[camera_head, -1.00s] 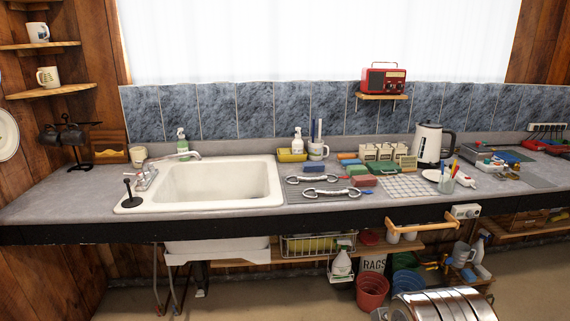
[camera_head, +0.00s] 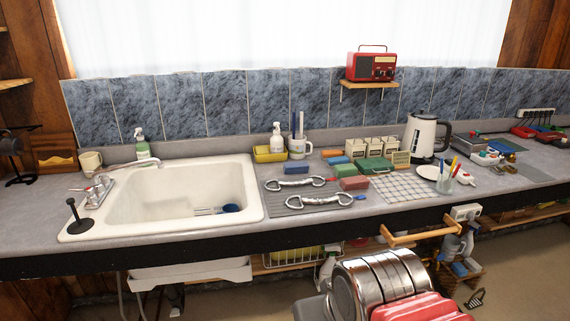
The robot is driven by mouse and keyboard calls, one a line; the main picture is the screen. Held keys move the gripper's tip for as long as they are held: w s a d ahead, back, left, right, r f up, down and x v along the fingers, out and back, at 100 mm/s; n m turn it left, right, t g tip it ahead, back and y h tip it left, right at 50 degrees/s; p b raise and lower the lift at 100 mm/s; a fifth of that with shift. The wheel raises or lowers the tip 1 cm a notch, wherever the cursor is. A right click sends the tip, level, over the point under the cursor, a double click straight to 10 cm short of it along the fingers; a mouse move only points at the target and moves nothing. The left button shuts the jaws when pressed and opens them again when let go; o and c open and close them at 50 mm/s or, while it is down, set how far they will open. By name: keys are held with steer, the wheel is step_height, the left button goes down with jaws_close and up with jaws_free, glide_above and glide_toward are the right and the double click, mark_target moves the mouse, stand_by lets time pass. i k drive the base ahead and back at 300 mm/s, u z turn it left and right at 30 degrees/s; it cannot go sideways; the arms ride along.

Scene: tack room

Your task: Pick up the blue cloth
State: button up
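No blue item in view is clearly a cloth. A small blue block-like item (camera_head: 341,160) lies on the counter among coloured pieces, behind the metal bits. A dark blue item (camera_head: 230,208) lies inside the white sink (camera_head: 180,200) at its lower right; it may be a brush head. Another blue item (camera_head: 460,269) is low under the counter at the right, too small to make out. My gripper is not in view. The silver ribbed and red part at the bottom right looks like my own body.
Two metal bits (camera_head: 325,202) lie on the grey drainer. A wooden rail (camera_head: 418,236) juts from the counter's front. A checked cloth (camera_head: 405,186) lies flat.

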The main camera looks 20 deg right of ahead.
mark_target(297, 166)
steer(key=u, duration=0.25)
steer(key=i, duration=1.45)
steer(key=u, duration=0.2)
